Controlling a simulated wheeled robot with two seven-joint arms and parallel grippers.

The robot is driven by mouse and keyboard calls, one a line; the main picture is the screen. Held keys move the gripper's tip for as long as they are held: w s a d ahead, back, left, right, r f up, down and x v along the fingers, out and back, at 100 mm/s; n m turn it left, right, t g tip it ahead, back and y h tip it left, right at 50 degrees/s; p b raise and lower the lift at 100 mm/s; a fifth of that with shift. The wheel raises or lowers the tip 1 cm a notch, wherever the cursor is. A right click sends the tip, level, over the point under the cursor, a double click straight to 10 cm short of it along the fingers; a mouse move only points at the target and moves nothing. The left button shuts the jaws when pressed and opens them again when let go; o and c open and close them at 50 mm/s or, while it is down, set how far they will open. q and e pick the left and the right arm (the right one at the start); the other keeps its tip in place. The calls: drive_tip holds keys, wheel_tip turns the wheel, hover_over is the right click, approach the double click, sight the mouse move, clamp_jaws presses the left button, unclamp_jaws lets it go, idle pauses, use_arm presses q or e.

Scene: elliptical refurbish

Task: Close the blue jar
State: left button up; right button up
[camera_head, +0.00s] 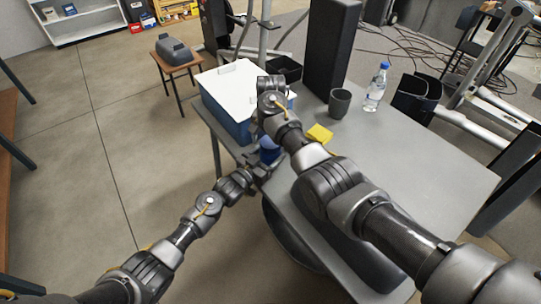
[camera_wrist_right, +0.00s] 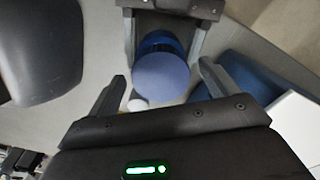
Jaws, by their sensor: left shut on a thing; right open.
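The blue jar (camera_head: 268,151) is at the left edge of the grey table, partly hidden by my arms. In the right wrist view, a paler blue round top (camera_wrist_right: 161,78) shows over a darker blue body (camera_wrist_right: 158,43). I cannot tell whether the top is a lid fully seated on the jar. My left gripper (camera_head: 262,166) is shut on the jar body; its two fingers flank the body in the right wrist view. My right gripper (camera_wrist_right: 163,75) is open above the jar, its fingertips on either side of the round top, apparently not touching it.
A blue box with a white lid (camera_head: 228,86) stands just behind the jar. A yellow block (camera_head: 319,134), a dark cup (camera_head: 340,102), a water bottle (camera_head: 376,88) and a tall black box (camera_head: 331,45) are on the grey table (camera_head: 435,165). The table's right part is clear.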

use_arm(q)
drive_tip(key=shift+a+f, duration=0.1)
drive_tip(key=shift+f, duration=0.15)
use_arm(e)
wheel_tip(320, 180, up, 7)
drive_tip(key=shift+r, duration=0.2)
use_arm(q)
drive_tip(key=o, duration=2)
drive_tip(key=shift+c, duration=0.2)
use_arm(e)
drive_tip(key=shift+f, duration=0.1)
use_arm(q)
drive_tip(key=shift+r, duration=0.1)
drive_tip(key=v, duration=1)
drive_tip(key=shift+s+a, duration=0.25)
